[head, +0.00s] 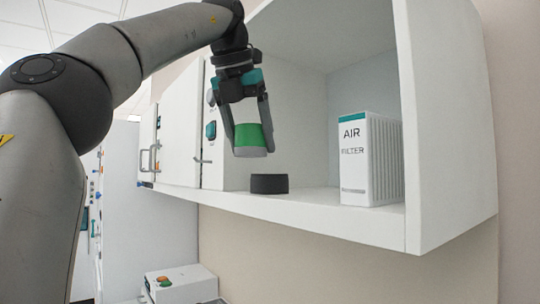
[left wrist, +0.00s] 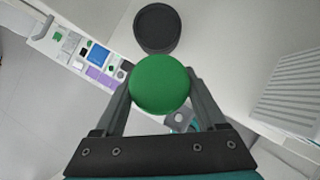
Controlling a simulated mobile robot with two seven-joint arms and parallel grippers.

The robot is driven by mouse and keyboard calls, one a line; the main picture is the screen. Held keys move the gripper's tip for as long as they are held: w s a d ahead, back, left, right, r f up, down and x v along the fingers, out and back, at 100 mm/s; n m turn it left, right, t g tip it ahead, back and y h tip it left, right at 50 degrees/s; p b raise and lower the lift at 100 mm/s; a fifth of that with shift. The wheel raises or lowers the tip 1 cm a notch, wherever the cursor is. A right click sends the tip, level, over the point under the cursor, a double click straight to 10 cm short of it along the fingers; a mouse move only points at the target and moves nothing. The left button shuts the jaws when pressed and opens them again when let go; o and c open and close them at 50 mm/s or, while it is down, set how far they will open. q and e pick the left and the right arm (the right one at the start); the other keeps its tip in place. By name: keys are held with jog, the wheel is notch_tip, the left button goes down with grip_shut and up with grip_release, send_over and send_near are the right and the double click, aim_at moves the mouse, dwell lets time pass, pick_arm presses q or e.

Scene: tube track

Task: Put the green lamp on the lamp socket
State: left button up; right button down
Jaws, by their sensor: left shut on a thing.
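The green lamp (head: 250,138) has a green body and a pale lower rim. My left gripper (head: 251,130) is shut on it and holds it in the air, slightly tilted, in front of the open cabinet. In the left wrist view the lamp's round green top (left wrist: 160,84) sits between the fingers (left wrist: 160,92). The lamp socket (head: 269,184) is a short black cylinder on the cabinet's bottom shelf. In the head view it is below and slightly right of the lamp, with a gap between them. Its round dark top also shows in the left wrist view (left wrist: 157,27), beyond the lamp. My right gripper is not in view.
A white air filter box (head: 371,160) stands on the shelf right of the socket. The shelf's front edge (head: 320,226) and the cabinet's right side wall (head: 445,120) bound the space. Closed cabinet doors (head: 179,140) are at the left. A white device with buttons (head: 182,285) is below.

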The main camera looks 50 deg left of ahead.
pick_arm(q)
jog(key=w+a+p, duration=0.1)
jog(key=w, duration=0.1)
jog(key=w+a+p, duration=0.2)
jog(key=w, duration=0.1)
jog(key=w+a+p, duration=0.1)
jog(key=w+p, duration=0.1)
jog(key=w, duration=0.1)
jog(key=shift+w+a+r, duration=0.1)
jog(key=shift+w+a, duration=0.05)
jog(key=shift+a, duration=0.15)
jog(key=shift+w+a+p, duration=0.2)
jog(key=shift+w+p, duration=0.1)
jog(key=shift+p, duration=0.15)
jog(key=shift+f, duration=1.8)
